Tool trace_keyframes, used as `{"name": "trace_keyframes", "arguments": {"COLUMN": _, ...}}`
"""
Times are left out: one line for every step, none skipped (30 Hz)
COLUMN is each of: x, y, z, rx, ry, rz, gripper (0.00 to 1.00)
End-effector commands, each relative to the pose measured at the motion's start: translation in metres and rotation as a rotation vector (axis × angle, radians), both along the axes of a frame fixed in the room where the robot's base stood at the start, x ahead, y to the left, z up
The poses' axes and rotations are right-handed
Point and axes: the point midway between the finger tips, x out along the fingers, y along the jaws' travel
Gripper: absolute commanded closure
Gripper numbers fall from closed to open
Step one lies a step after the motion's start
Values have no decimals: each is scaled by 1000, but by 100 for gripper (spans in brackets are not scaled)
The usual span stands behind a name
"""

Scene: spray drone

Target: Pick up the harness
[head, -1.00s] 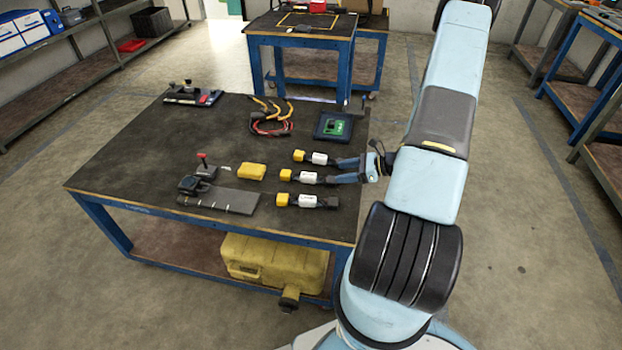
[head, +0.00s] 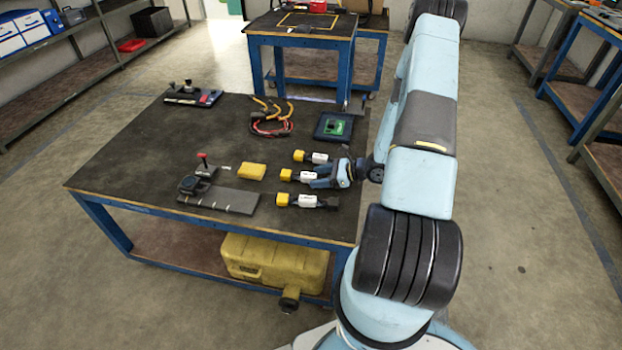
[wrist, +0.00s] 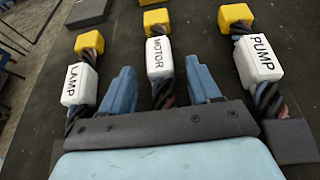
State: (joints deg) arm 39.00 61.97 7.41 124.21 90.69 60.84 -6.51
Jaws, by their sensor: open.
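Three short harnesses with yellow plugs and white labelled sleeves lie side by side on the table, their twisted dark leads partly hidden. The wrist view shows the LAMP harness (wrist: 80,84) at left, the MOTOR harness (wrist: 160,57) in the middle and the PUMP harness (wrist: 258,58) at right. In the head view MOTOR (head: 305,176) is the middle one, LAMP (head: 308,201) nearest and PUMP (head: 311,157) farthest. My gripper (wrist: 161,80) is open, its blue fingers on either side of the MOTOR harness, apart from it. In the head view my gripper (head: 316,176) covers its right end.
A yellow block (head: 251,172) and a grey plate (head: 230,200) lie left of the harnesses. A red and yellow cable bundle (head: 271,125) and a dark tray with a green board (head: 334,126) lie farther back.

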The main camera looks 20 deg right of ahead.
Motion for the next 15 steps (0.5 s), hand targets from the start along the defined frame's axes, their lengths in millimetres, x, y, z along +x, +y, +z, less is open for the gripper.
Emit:
{"name": "trace_keyframes", "arguments": {"x": 0, "y": 0, "z": 0, "rx": 0, "ry": 0, "rz": 0, "gripper": 38}}
{"name": "trace_keyframes", "arguments": {"x": 0, "y": 0, "z": 0, "rx": 0, "ry": 0, "rz": 0, "gripper": 38}}
{"name": "trace_keyframes", "arguments": {"x": 0, "y": 0, "z": 0, "rx": 0, "ry": 0, "rz": 0, "gripper": 38}}
{"name": "trace_keyframes", "arguments": {"x": 0, "y": 0, "z": 0, "rx": 0, "ry": 0, "rz": 0, "gripper": 38}}
{"name": "trace_keyframes", "arguments": {"x": 0, "y": 0, "z": 0, "rx": 0, "ry": 0, "rz": 0, "gripper": 41}}
{"name": "trace_keyframes", "arguments": {"x": 0, "y": 0, "z": 0, "rx": 0, "ry": 0, "rz": 0, "gripper": 45}}
{"name": "trace_keyframes", "arguments": {"x": 0, "y": 0, "z": 0, "rx": 0, "ry": 0, "rz": 0, "gripper": 48}}
{"name": "trace_keyframes", "arguments": {"x": 0, "y": 0, "z": 0, "rx": 0, "ry": 0, "rz": 0, "gripper": 51}}
{"name": "trace_keyframes", "arguments": {"x": 0, "y": 0, "z": 0, "rx": 0, "ry": 0, "rz": 0, "gripper": 55}}
{"name": "trace_keyframes", "arguments": {"x": 0, "y": 0, "z": 0, "rx": 0, "ry": 0, "rz": 0, "gripper": 57}}
{"name": "trace_keyframes", "arguments": {"x": 0, "y": 0, "z": 0, "rx": 0, "ry": 0, "rz": 0, "gripper": 60}}
{"name": "trace_keyframes", "arguments": {"x": 0, "y": 0, "z": 0, "rx": 0, "ry": 0, "rz": 0, "gripper": 64}}
{"name": "trace_keyframes", "arguments": {"x": 0, "y": 0, "z": 0, "rx": 0, "ry": 0, "rz": 0, "gripper": 67}}
{"name": "trace_keyframes", "arguments": {"x": 0, "y": 0, "z": 0, "rx": 0, "ry": 0, "rz": 0, "gripper": 70}}
{"name": "trace_keyframes", "arguments": {"x": 0, "y": 0, "z": 0, "rx": 0, "ry": 0, "rz": 0, "gripper": 74}}
